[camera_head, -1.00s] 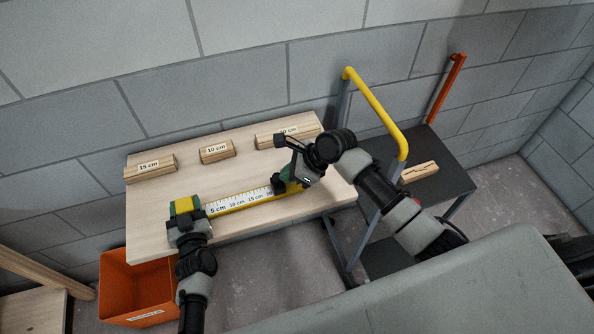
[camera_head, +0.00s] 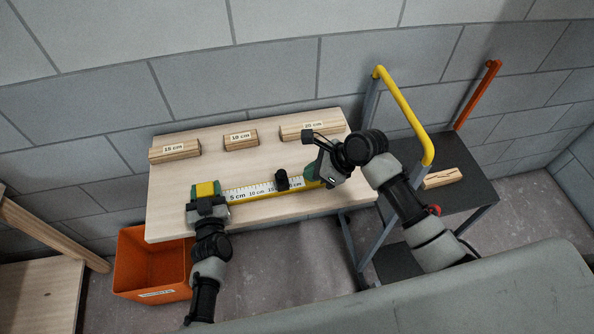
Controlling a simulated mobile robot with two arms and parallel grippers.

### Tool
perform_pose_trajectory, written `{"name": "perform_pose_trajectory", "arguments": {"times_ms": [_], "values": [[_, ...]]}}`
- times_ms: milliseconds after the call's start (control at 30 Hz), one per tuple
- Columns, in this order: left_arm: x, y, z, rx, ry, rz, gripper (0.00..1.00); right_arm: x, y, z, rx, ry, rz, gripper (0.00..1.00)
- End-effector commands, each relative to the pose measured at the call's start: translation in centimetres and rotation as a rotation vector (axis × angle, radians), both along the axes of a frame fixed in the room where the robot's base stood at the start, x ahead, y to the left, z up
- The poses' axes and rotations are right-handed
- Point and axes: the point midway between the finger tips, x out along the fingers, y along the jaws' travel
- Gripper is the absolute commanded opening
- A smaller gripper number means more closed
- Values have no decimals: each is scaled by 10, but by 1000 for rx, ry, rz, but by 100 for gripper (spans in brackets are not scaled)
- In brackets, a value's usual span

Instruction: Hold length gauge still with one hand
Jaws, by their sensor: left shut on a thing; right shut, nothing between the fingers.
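The length gauge (camera_head: 248,192) lies on the wooden tabletop, a yellow bar with a white scale marked in cm and a green and yellow block at its left end. A black slider (camera_head: 281,180) sits on the bar just past the 15 cm mark. My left gripper (camera_head: 207,204) is shut on the gauge's left end block. My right gripper (camera_head: 317,176) is shut with nothing between its fingers, at the gauge's right end, right of the slider. It partly hides that end, and I cannot tell whether it touches it.
Wooden battens labelled 15 cm (camera_head: 174,149), 10 cm (camera_head: 240,139) and 20 cm (camera_head: 305,131) lie along the table's back. An orange bin (camera_head: 152,266) stands below the left front. A dark trolley (camera_head: 466,178) with a yellow handle (camera_head: 402,112) stands right, carrying a light wooden piece (camera_head: 442,178).

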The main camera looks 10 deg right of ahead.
Motion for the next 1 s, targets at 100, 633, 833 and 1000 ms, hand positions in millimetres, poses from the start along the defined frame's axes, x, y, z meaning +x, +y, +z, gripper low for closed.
{"name": "perform_pose_trajectory", "arguments": {"times_ms": [100, 633, 833, 1000], "values": [[0, 0, 0, -1, 0, 0, 16, -7, -16, 25, 0, -9, 1, 0], [0, 0, 0, 0, 0, 0, 16, -23, -54, 68, 1, -3, 2, 0], [0, 0, 0, 0, 0, 0, 16, -17, -41, 52, 4, -1, 3, 0], [0, 0, 0, 0, 0, 0, 16, -7, -20, 25, 3, 0, 3, 0]]}}
